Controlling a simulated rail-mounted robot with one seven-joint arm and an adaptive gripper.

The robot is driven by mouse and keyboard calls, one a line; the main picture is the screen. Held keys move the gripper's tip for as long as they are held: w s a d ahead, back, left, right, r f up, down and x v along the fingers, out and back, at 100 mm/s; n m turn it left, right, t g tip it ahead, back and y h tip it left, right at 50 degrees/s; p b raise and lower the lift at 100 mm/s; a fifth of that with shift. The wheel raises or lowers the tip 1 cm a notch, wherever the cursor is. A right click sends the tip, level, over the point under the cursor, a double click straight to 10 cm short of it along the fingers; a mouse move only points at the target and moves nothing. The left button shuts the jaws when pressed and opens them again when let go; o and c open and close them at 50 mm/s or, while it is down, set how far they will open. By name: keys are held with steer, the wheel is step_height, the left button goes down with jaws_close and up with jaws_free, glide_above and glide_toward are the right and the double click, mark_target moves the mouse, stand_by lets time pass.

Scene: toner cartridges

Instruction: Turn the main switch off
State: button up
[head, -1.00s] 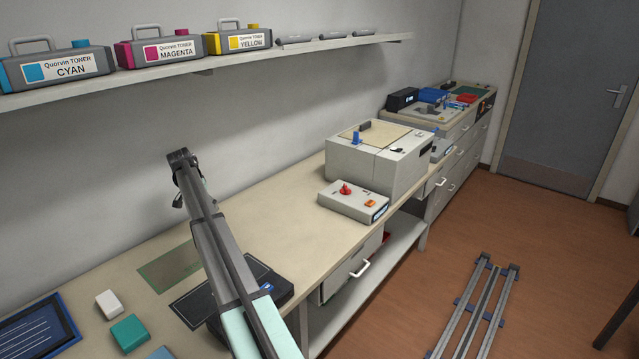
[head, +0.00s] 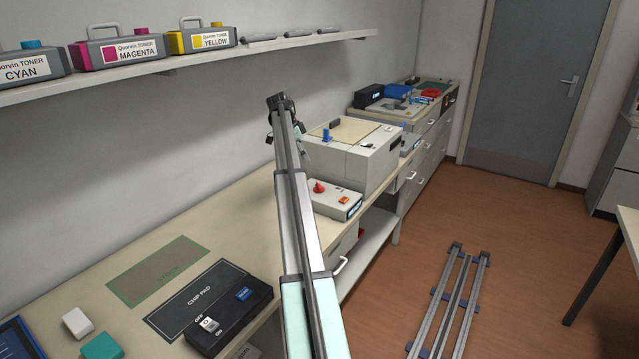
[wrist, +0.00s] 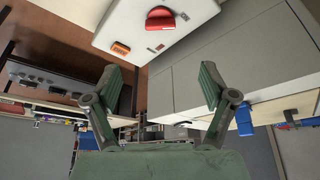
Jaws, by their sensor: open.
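A pale control box (head: 334,204) sits on the bench, right of my arm. It carries a red knob (head: 319,186) and an orange rocker switch (head: 344,199). In the wrist view, the red knob (wrist: 160,19) and orange switch (wrist: 121,48) show beyond my fingers. A black chip pad unit (head: 234,312) near the bench front has a white lever switch (head: 208,324) marked OFF and ON. I cannot tell which is the main switch. My gripper (wrist: 160,88) is open and empty, apart from the box. The arm partly hides it in the head view.
A larger grey machine (head: 372,165) with a blue knob stands behind the control box. Toner cartridges (head: 126,50) stand on a wall shelf (head: 150,71). A rail track (head: 450,305) lies on the floor; open floor surrounds it.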

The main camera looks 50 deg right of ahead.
mark_target(319, 184)
steer(key=p+x, duration=0.3)
steer(key=x, duration=1.1)
steer(key=shift+f, duration=0.2)
steer(key=c, duration=1.2)
